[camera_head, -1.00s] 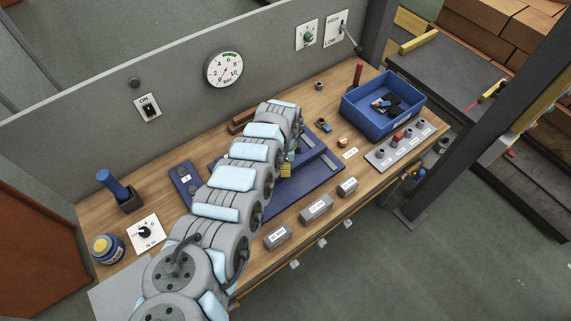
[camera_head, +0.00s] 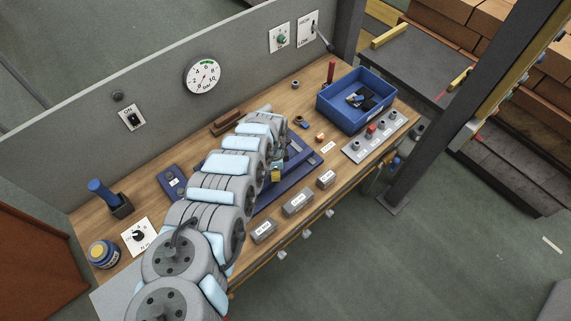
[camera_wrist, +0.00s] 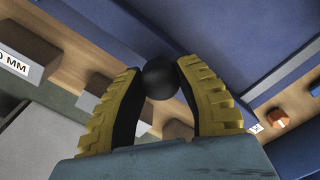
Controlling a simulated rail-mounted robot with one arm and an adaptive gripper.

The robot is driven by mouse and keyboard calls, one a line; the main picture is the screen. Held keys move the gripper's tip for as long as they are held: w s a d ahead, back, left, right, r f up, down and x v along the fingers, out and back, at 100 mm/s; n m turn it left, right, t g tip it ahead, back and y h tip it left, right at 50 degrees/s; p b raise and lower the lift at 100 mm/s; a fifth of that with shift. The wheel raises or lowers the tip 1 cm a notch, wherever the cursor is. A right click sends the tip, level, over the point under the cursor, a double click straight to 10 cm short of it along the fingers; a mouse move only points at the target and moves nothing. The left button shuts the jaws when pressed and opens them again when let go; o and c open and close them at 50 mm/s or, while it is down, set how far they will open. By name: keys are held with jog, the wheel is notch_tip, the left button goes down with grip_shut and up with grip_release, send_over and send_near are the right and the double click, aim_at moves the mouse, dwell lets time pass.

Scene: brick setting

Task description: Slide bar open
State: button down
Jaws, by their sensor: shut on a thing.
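My gripper (camera_head: 276,176) is over a blue fixture (camera_head: 300,172) in the middle of the wooden bench, its yellow fingers just showing beyond my arm. In the wrist view, its two yellow ribbed fingers (camera_wrist: 160,72) are shut on a black ball knob (camera_wrist: 160,84), which sits between the fingertips. Broad blue surfaces (camera_wrist: 220,30) lie around the knob. The bar's own shape and how it joins the knob are hard to make out. My arm hides much of the fixture in the head view.
A blue bin (camera_head: 338,115) with dark items stands at the right of the bench. Several labelled grey blocks (camera_head: 298,202) line the front edge. A button panel (camera_head: 372,136) lies front right. A grey wall (camera_head: 90,150) backs the bench.

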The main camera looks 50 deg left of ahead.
jog(key=shift+d, duration=0.25)
jog(key=c, duration=0.7)
grip_release()
jog(key=shift+d, duration=0.15)
jog(key=shift+r, duration=0.1)
